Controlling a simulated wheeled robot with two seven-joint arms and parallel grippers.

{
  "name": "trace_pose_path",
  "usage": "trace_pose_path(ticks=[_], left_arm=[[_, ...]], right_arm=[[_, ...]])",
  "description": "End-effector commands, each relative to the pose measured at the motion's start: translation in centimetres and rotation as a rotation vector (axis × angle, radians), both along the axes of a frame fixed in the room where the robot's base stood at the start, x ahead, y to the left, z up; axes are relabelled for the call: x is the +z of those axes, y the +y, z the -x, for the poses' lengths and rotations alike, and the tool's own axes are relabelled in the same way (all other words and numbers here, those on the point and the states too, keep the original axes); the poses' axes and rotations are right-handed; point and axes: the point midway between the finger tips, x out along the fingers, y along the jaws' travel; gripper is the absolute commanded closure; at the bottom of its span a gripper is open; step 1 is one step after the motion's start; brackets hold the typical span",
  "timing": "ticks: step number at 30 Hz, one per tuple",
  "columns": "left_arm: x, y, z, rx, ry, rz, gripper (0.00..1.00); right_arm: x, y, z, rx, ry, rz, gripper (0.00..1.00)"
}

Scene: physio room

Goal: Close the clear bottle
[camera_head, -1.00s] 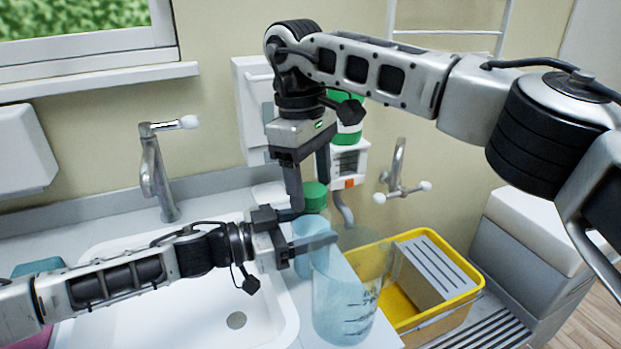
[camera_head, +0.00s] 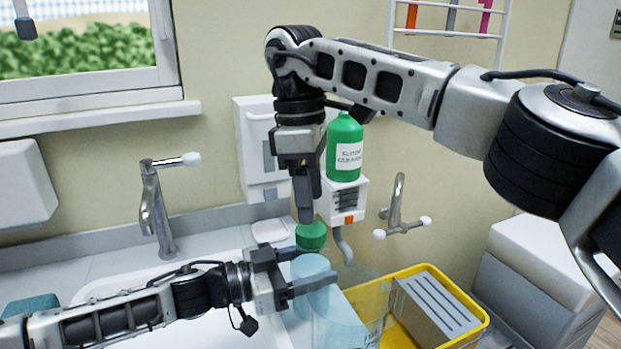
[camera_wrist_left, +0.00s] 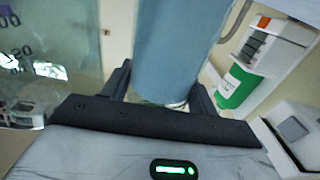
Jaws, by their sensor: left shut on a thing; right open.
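The clear bottle (camera_head: 308,266) is pale blue and see-through, and stands upright near the sink. A green cap (camera_head: 311,236) sits at its top; I cannot tell how tightly. My left gripper (camera_head: 306,272) is shut on the bottle's body from the left. In the left wrist view the bottle (camera_wrist_left: 172,48) fills the space between the two dark fingers. My right gripper (camera_head: 307,205) points down just above the cap and is open. Its fingers overlap in this view, and I see nothing between them. A large clear beaker hides the bottle's lower part.
The beaker (camera_head: 342,325) stands in front of the bottle. A yellow tray (camera_head: 460,287) with a grey rack lies to the right. A wall dispenser holds a green bottle (camera_head: 345,150) behind the right gripper. Taps (camera_head: 152,205) and a white sink lie left.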

Motion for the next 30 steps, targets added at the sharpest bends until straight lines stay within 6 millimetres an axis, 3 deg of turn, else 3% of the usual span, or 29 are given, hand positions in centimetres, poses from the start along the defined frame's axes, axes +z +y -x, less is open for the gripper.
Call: trace_pose_path(ticks=[30], left_arm=[[0.0,0.0,0.0,-0.001,0.0,0.0,1.0]], right_arm=[[1.8,0.0,0.0,2.573,0.161,-0.114,0.4]])
